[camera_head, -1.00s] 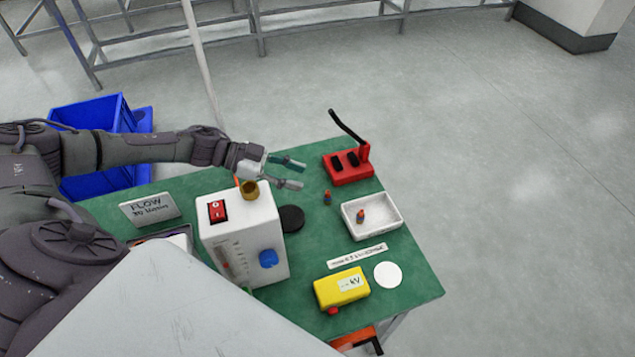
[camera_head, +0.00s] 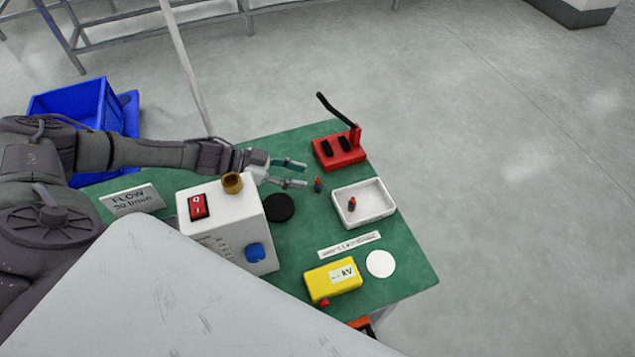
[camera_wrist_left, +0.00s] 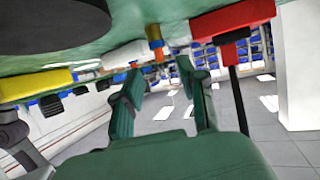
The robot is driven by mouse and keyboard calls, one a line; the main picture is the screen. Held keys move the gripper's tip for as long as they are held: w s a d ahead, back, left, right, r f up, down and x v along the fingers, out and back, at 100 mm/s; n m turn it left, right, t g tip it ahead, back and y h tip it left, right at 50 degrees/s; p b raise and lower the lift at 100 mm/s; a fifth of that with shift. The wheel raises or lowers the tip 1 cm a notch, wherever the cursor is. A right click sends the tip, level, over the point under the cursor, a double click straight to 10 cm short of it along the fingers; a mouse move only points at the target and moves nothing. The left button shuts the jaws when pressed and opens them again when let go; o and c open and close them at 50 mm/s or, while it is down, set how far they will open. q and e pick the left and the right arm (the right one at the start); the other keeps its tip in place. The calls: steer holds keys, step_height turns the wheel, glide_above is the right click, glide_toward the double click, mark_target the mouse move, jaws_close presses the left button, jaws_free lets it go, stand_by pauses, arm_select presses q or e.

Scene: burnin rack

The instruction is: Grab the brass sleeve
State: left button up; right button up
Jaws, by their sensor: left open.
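The brass sleeve (camera_head: 232,183) is a short brass-coloured ring on top of the white box (camera_head: 262,228) in the head view. My left gripper (camera_head: 304,175) is open and empty to its right, above the green table, not touching the sleeve. Its two green fingers also show in the left wrist view (camera_wrist_left: 163,100), spread apart with nothing between them. A small blue and orange part (camera_head: 317,184) stands just right of the fingertips; it also shows in the left wrist view (camera_wrist_left: 155,38). The sleeve cannot be made out in the wrist view. My right gripper is not in view.
A red lever device (camera_head: 340,152) stands at the table's back. A white tray (camera_head: 377,213) holds a similar small part. A black disc (camera_head: 279,208), yellow box (camera_head: 333,280), white disc (camera_head: 380,264) and label strip (camera_head: 349,244) are on the table. A blue bin (camera_head: 70,100) stands left.

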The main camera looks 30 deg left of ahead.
mark_target(318, 184)
arm_select(q)
steer(key=x, duration=0.3)
steer(key=shift+w+d+f+p, duration=0.2)
steer(key=shift+p, duration=0.1)
steer(key=shift+d, duration=0.1)
steer(key=shift+c, duration=0.9)
steer(key=c, duration=0.5)
jaws_close()
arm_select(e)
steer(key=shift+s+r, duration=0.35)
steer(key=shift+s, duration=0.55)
